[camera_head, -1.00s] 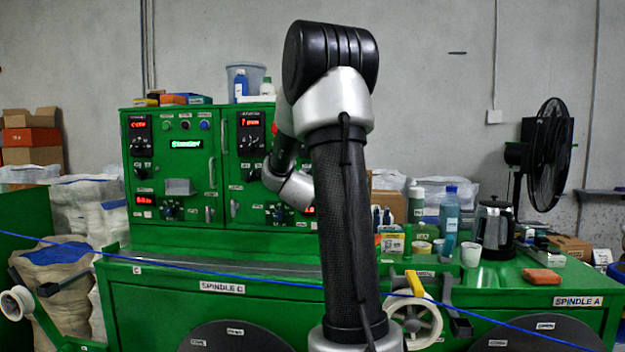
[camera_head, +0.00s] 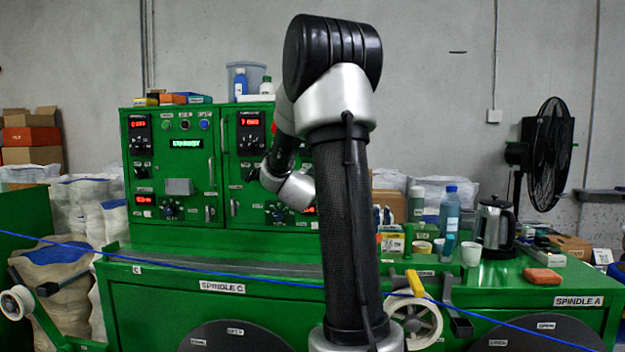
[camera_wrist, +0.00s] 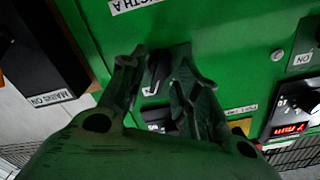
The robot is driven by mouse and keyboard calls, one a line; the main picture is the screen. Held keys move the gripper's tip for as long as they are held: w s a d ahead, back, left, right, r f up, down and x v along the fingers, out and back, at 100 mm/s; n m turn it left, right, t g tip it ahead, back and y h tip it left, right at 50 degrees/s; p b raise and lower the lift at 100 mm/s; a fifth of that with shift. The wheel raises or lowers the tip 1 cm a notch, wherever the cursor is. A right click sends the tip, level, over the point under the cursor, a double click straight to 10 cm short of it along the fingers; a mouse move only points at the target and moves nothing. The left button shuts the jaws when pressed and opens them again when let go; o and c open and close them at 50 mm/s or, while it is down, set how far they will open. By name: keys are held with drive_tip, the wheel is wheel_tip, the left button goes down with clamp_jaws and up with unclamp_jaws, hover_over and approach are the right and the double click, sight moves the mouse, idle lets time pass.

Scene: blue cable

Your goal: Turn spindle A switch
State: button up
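In the wrist view a black switch knob (camera_wrist: 156,70) sits on the green panel (camera_wrist: 225,45). A white label (camera_wrist: 138,4) above it is cut off by the frame edge and ends in "TH A". My gripper (camera_wrist: 155,62) has its two fingers apart, one on each side of the knob. The right finger looks close to the knob; I cannot tell whether it touches. In the head view my arm covers this part of the panel, and the fingers are hidden. The "SPINDLE A" label (camera_head: 578,301) is on the bench front at the right.
A black box (camera_wrist: 42,50) labelled "MAINS ON" stands left of my fingers. A red-lit display (camera_wrist: 290,129) is at the right. In the head view, a kettle (camera_head: 494,228), a blue bottle (camera_head: 449,212) and an orange block (camera_head: 542,275) stand on the bench. A blue cable (camera_head: 200,270) crosses the front.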

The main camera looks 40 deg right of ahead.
drive_tip(key=v, duration=1)
drive_tip(key=shift+s+a, duration=0.25)
